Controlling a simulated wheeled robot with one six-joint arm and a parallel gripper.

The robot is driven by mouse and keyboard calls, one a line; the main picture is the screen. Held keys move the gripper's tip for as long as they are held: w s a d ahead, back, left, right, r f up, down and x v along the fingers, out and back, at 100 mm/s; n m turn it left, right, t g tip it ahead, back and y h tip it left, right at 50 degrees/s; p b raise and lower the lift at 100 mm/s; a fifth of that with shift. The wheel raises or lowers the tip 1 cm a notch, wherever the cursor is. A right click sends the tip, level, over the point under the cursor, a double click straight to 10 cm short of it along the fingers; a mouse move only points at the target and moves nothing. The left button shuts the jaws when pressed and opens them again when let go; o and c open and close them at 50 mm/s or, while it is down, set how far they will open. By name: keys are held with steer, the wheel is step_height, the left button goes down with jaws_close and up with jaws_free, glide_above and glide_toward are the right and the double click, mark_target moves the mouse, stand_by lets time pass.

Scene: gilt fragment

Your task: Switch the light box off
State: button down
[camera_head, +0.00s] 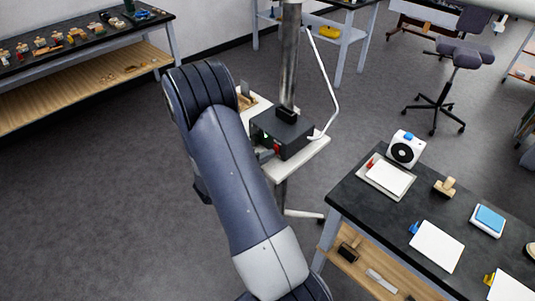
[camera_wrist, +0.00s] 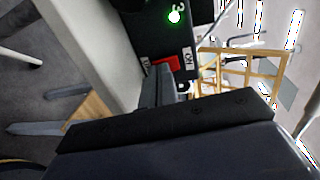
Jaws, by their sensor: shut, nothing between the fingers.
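A black box (camera_head: 291,138) sits on a small pale stand and has a red switch (camera_head: 277,150) on its near face. In the wrist view the box (camera_wrist: 163,35) fills the top centre, with a lit green lamp (camera_wrist: 174,16) and the red rocker switch (camera_wrist: 168,63) between two white labels; one reads ON. My gripper (camera_wrist: 160,72) is shut and empty, its fingertips right at the red switch. I cannot tell whether they touch it. In the head view my arm hides part of the stand, and the fingers are hardly visible beside the box.
A metal post (camera_head: 289,60) rises behind the box, with a white bent rod (camera_head: 328,85) beside it. A dark-topped table (camera_head: 400,215) at the right holds white pads, a stamp and a white device. A bench (camera_head: 100,45) stands at the left. Floor between is clear.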

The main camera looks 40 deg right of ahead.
steer(key=shift+d, duration=0.2)
steer(key=shift+d+f+h+b, duration=0.25)
steer(key=shift+f+h+b, duration=0.3)
steer(key=shift+b, duration=0.5)
steer(key=shift+r+p, duration=0.2)
steer(key=shift+p, duration=0.15)
steer(key=shift+f, duration=0.15)
steer(key=shift+d, duration=0.15)
stand_by(0.4)
